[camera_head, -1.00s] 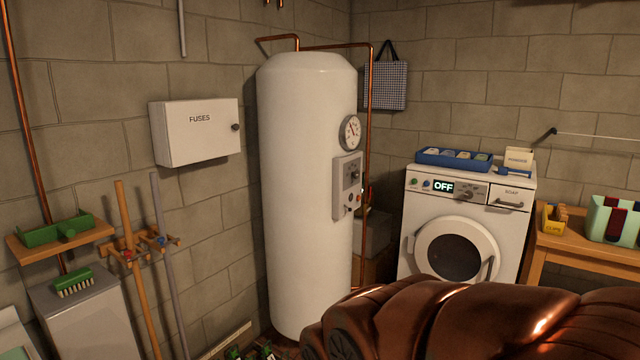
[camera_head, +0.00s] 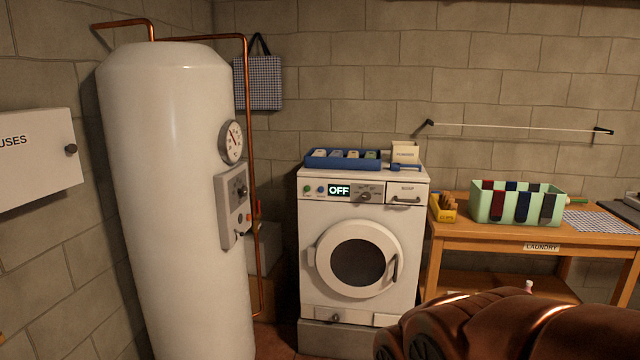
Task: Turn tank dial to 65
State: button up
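The tall white tank (camera_head: 165,200) stands at the left in the head view. A grey control panel (camera_head: 230,205) is fixed to its right side, seen at a steep angle. The panel carries a dark dial (camera_head: 241,191) in its upper part and small coloured buttons or lights lower down. The dial's numbers are too small to read. A round white gauge (camera_head: 231,142) with a red needle sits above the panel. My copper-coloured arm shows at the lower right, well apart from the tank. My gripper is not in view.
A white washing machine (camera_head: 407,265) reading OFF stands right of the tank, with a blue tray (camera_head: 312,162) on top. A wooden laundry table (camera_head: 480,234) is farther right. A fuse box (camera_head: 35,165) hangs at left. A copper pipe (camera_head: 250,120) runs down beside the tank.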

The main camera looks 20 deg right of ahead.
aim_at(243, 191)
jog(key=z, duration=0.4)
jog(key=i, duration=0.7)
jog(key=u, duration=0.5)
jog(key=i, duration=1)
jog(key=u, duration=0.95)
